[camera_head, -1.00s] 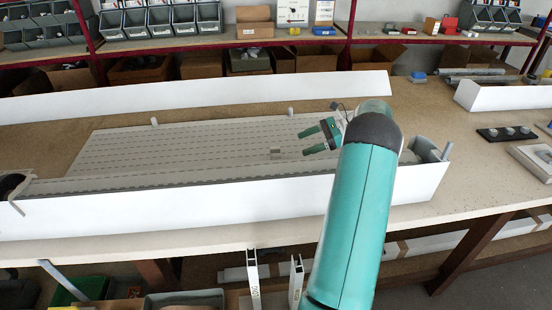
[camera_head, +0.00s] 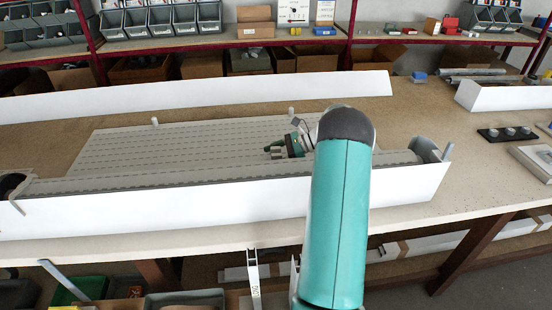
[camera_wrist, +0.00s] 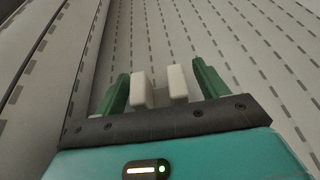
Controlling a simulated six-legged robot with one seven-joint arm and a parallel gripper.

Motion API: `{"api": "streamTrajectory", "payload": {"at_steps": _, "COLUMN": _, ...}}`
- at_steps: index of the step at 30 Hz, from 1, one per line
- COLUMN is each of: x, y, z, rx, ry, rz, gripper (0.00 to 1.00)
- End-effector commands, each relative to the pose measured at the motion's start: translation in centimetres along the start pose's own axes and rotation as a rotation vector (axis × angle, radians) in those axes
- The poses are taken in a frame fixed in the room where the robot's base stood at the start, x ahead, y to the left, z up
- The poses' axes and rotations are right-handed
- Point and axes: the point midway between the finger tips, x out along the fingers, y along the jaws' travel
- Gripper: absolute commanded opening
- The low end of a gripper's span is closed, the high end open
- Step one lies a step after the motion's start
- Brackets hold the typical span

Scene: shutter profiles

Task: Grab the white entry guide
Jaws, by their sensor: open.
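The white entry guide shows in the wrist view as two small pale upright blocks (camera_wrist: 141,90), standing side by side on the slatted grey curtain (camera_wrist: 230,30). Whether they join at the base is hidden. My gripper (camera_wrist: 160,75) is open, with one green finger on each side of the pair. A narrow gap shows at each side, and contact cannot be told. In the head view my gripper (camera_head: 274,151) is low over the curtain (camera_head: 190,145), at the guide's place, and the guide is hard to make out from my fingers there.
A long white profile (camera_head: 170,213) runs along the front of the curtain, and another white profile (camera_head: 200,95) lies behind it. A grey end piece (camera_head: 425,150) stands at the right. A small peg (camera_head: 155,121) stands at the back edge. The bench right of the curtain has free room.

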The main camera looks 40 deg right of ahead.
Motion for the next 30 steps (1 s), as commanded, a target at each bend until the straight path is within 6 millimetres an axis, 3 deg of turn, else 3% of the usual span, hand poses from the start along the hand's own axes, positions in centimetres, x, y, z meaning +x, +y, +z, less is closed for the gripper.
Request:
{"api": "streamTrajectory", "payload": {"at_steps": 8, "x": 0.7, "y": 0.0, "z": 0.0, "rx": 0.0, "ry": 0.0, "rz": -0.001, "gripper": 0.73}}
{"api": "streamTrajectory", "payload": {"at_steps": 15, "x": 0.7, "y": 0.0, "z": 0.0, "rx": 0.0, "ry": 0.0, "rz": -0.001, "gripper": 0.28}}
{"api": "streamTrajectory", "payload": {"at_steps": 16, "x": 0.7, "y": 0.0, "z": 0.0, "rx": 0.0, "ry": 0.0, "rz": -0.001, "gripper": 0.25}}
{"api": "streamTrajectory", "payload": {"at_steps": 25, "x": 0.5, "y": 0.0, "z": 0.4, "rx": -0.001, "ry": 0.001, "rz": -0.002, "gripper": 0.25}}
{"api": "streamTrajectory", "payload": {"at_steps": 30, "x": -0.4, "y": 0.0, "z": 2.6, "rx": -0.004, "ry": 0.001, "rz": -0.002, "gripper": 0.25}}
